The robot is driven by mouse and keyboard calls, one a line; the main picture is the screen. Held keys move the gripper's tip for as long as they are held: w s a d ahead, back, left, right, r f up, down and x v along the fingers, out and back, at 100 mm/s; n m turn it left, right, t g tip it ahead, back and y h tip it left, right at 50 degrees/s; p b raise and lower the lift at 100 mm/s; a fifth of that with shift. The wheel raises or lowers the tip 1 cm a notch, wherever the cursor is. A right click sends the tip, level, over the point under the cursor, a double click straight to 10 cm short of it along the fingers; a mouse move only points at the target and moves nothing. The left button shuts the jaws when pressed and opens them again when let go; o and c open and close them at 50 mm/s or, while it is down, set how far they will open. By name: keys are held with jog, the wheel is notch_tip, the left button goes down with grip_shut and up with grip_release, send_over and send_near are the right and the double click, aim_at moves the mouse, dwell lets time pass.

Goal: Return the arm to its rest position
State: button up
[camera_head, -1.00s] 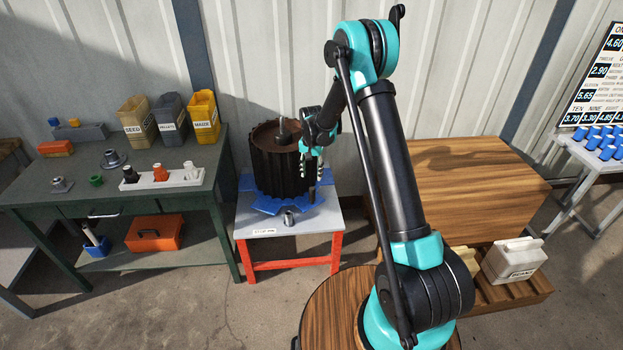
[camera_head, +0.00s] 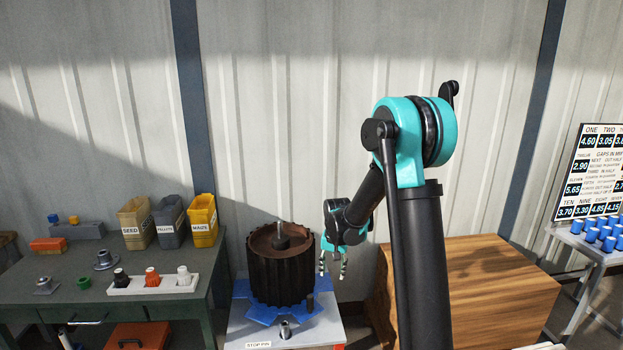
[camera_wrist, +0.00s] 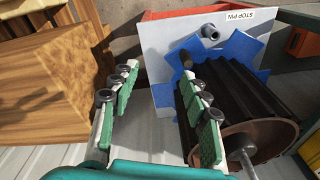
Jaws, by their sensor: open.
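My gripper (camera_head: 332,266) is open and empty, in the air just right of the black ribbed drum (camera_head: 283,272). In the wrist view my gripper (camera_wrist: 157,95) shows its two green-padded fingers spread apart, with nothing between them. The drum (camera_wrist: 240,100) lies beside the right finger there; I cannot tell whether they touch. My arm rises from the lower right, bends at a high teal joint and slopes down left to the gripper.
The drum stands on a blue base (camera_head: 247,312) on a small stand (camera_head: 240,335) labelled STOP PIN. A green bench (camera_head: 60,285) with bins and parts is at left. A wooden box (camera_head: 490,280) is at right. A corrugated wall stands behind.

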jog(key=s+d+r+n+t, duration=0.1)
jog(key=s+d, duration=0.3)
jog(key=s, duration=0.5)
jog(key=s+d+r+t, duration=0.1)
jog(key=s+d, duration=0.3)
jog(key=s, duration=0.5)
jog(key=s+d+r+n+t, duration=0.1)
jog(key=s+d, duration=0.3)
jog(key=s, duration=0.5)
jog(key=shift+s+r+n, duration=0.3)
jog(key=shift+r, duration=0.15)
